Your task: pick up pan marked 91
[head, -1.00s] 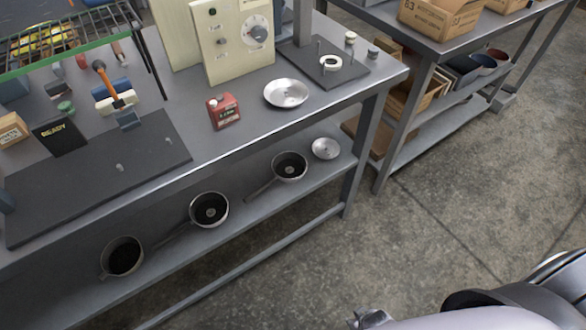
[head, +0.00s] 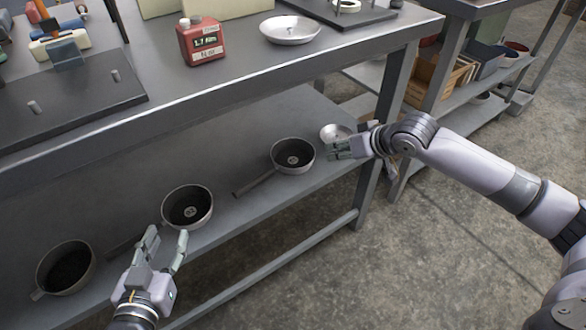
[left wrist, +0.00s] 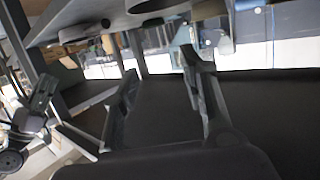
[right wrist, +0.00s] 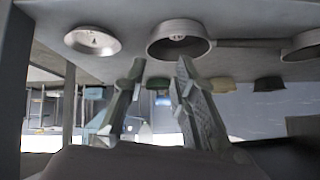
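Three dark pans stand on the lower shelf in the head view: a left pan (head: 66,268), a middle pan (head: 188,207) and a right pan (head: 292,158). The middle and right pans show small round marks inside, too small to read. My left gripper (head: 167,242) is open and empty, just in front of the middle pan.
The tabletop above holds a red canister (head: 201,42) and a metal dish (head: 290,29). The floor in front is clear.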

